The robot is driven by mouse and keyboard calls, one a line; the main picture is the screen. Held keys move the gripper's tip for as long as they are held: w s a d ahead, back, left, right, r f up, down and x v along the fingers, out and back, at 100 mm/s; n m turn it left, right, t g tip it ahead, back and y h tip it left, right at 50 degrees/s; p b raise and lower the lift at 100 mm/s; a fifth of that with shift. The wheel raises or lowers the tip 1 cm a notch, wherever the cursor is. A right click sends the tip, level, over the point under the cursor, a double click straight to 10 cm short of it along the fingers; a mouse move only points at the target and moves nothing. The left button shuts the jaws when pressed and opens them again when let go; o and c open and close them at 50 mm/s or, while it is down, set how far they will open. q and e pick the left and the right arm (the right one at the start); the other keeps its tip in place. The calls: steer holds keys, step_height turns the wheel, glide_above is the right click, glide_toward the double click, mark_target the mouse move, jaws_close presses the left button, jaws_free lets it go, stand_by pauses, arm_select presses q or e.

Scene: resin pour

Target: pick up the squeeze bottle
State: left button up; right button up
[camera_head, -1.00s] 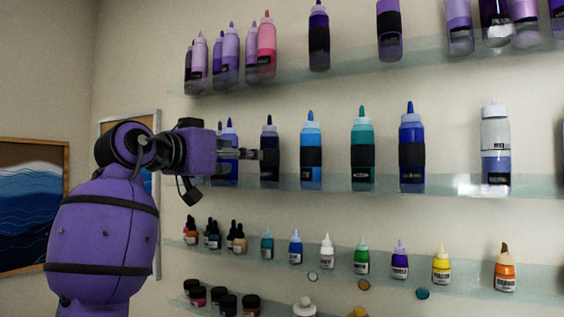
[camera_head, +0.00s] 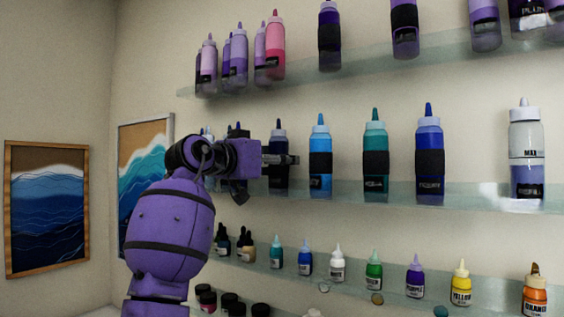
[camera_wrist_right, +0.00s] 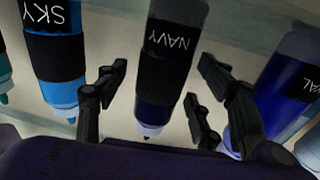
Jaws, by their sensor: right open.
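A navy squeeze bottle (camera_head: 278,180) with a dark label band stands on the middle glass shelf. In the right wrist view the same bottle (camera_wrist_right: 167,60), marked NAVY, appears upside down. My right gripper (camera_head: 292,160) reaches across the bottle at label height in the head view. In the wrist view my right gripper (camera_wrist_right: 158,85) is open, with dark fingers on either side of the navy bottle and gaps showing. I cannot tell how deep the bottle sits between them. My left gripper is not in view.
A sky-blue bottle (camera_head: 320,160) stands close on one side of the navy one, and a royal-blue bottle (camera_wrist_right: 285,95) on the other. More bottles fill the middle shelf (camera_head: 400,193), the upper shelf (camera_head: 370,62) and the lower shelf. Framed wave pictures (camera_head: 47,210) hang at left.

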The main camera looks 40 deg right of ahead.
mark_target(274, 131)
steer(key=shift+d, duration=0.45)
steer(key=shift+w+d+f, duration=0.1)
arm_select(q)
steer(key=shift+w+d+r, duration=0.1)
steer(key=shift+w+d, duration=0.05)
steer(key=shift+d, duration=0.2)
arm_select(e)
steer(key=c, duration=1.4)
steer(key=shift+a+r, duration=0.2)
steer(key=shift+r, duration=0.05)
step_height(274, 131, up, 7)
steer(key=shift+f+b, duration=0.1)
steer(key=shift+b, duration=0.5)
steer(key=shift+c, duration=0.3)
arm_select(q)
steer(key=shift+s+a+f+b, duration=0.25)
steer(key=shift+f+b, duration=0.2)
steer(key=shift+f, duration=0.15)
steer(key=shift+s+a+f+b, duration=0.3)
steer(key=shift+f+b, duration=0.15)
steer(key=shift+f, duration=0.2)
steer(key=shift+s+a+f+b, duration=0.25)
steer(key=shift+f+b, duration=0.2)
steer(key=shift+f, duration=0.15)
arm_select(e)
steer(key=s+a, duration=0.2)
steer(key=a, duration=0.7)
steer(key=s+a, duration=0.3)
steer(key=a, duration=0.7)
steer(key=shift+s, duration=0.3)
